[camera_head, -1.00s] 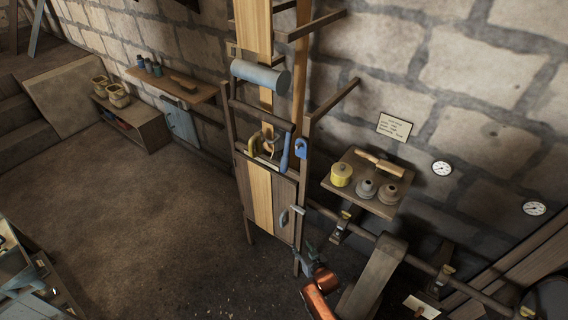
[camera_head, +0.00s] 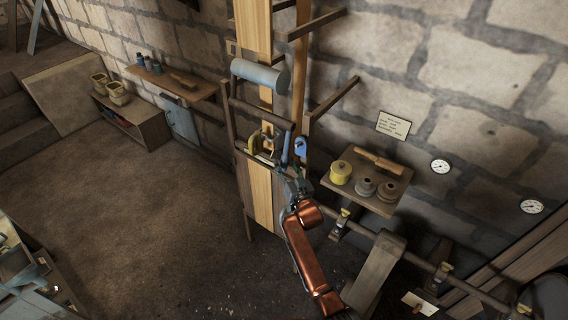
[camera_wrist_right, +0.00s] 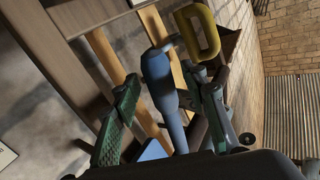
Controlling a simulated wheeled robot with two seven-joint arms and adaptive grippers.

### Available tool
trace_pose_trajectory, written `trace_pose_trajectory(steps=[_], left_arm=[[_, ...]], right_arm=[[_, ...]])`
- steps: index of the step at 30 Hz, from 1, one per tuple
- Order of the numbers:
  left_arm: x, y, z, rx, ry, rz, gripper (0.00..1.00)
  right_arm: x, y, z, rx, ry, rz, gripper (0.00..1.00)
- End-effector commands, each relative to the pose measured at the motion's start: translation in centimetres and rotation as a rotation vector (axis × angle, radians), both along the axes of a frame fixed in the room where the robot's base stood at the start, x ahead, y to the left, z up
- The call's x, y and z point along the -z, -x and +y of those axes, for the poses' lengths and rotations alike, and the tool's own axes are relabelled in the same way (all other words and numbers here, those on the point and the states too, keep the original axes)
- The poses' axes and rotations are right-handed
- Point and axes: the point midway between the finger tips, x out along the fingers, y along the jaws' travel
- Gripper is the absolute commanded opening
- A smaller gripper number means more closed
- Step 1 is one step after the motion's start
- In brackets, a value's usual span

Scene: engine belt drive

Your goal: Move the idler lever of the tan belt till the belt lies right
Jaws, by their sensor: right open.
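The tan belt (camera_head: 262,195) runs as a vertical band down a dark wooden frame and past a blue-grey roller (camera_head: 260,76). A blue-handled lever (camera_head: 285,147) stands upright at the frame's middle, beside a yellow handle (camera_head: 254,142). My right gripper (camera_head: 291,172) is open at the lever. In the right wrist view the blue handle (camera_wrist_right: 160,85) lies between the green fingers, with the yellow handle (camera_wrist_right: 195,30) beyond. I cannot tell whether a finger touches the blue handle. My arm hides part of the frame's lower right. My left gripper is not in view.
A small shelf (camera_head: 379,203) with a yellow pot and grey pieces is right of the frame. A blue piece (camera_head: 301,147) hangs close right of the lever. Bars jut from the frame's upper right. The floor (camera_head: 130,220) to the left is open.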

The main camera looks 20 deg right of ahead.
Motion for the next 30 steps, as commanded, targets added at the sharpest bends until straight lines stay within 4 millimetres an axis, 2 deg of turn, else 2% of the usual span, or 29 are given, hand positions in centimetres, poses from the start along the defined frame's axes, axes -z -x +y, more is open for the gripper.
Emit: trace_pose_trajectory(steps=[4,13,30], left_arm=[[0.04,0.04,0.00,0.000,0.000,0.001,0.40],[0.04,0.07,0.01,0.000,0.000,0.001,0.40],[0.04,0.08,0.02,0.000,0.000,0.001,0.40]], right_arm=[[-0.04,-1.03,0.15,-0.001,0.000,-0.001,0.40],[0.02,-1.20,0.13,-0.001,0.000,0.000,0.39],[0.03,-1.18,0.14,-0.001,0.000,0.000,0.00]])
